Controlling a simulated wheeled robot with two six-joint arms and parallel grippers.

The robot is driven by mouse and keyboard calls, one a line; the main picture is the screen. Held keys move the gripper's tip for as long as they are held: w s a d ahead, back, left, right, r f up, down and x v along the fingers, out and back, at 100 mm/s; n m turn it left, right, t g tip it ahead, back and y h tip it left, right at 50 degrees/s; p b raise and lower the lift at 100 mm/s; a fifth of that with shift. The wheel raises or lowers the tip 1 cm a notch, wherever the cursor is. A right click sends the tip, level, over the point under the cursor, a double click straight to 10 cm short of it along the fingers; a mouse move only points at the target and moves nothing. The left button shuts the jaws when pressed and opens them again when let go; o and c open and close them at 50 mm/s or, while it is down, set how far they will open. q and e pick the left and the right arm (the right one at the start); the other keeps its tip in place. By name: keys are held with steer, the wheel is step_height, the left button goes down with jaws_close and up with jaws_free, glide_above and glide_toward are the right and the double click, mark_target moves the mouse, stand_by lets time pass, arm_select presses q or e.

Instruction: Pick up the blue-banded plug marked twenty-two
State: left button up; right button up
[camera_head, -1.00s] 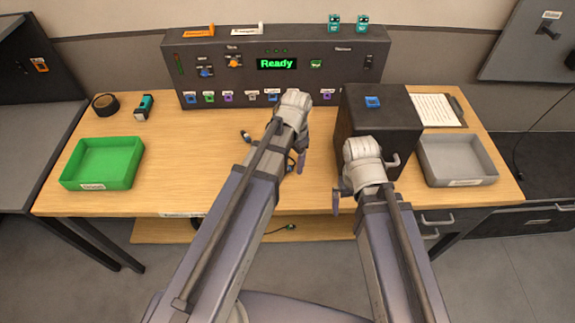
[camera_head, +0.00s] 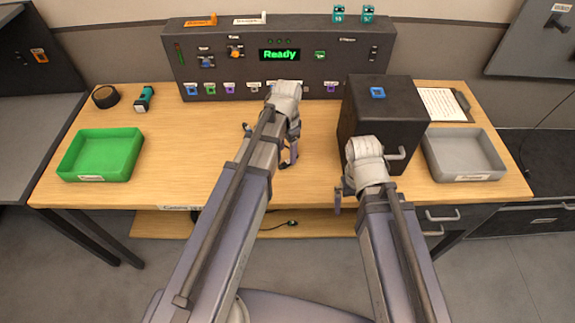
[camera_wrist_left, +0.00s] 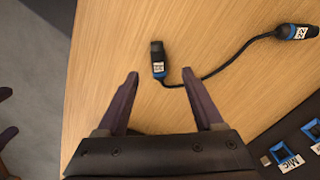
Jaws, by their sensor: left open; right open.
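A black cable lies on the wooden table in the left wrist view. It has a blue-banded plug (camera_wrist_left: 158,60) with a white label at its near end. The nearer plug's label is too small to read surely. My left gripper (camera_wrist_left: 160,74) is open, with the nearer plug just beyond and between its fingertips, not gripped. In the head view, my left gripper (camera_head: 289,156) is largely hidden by its arm. My right gripper (camera_head: 338,202) hangs open before the dark box, partly hidden.
A dark control panel (camera_head: 210,70) with a green Ready display and a row of sockets stands at the back. A dark box (camera_head: 400,110) stands right of my left arm. A green tray (camera_head: 130,165) is left, a grey tray (camera_head: 490,160) right.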

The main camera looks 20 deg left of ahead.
mark_target(286, 162)
arm_select(q)
steer(key=f+b, duration=0.4)
steer(key=f, duration=0.1)
steer(key=shift+s, duration=0.25)
steer(key=shift+r, duration=0.15)
jaws_close()
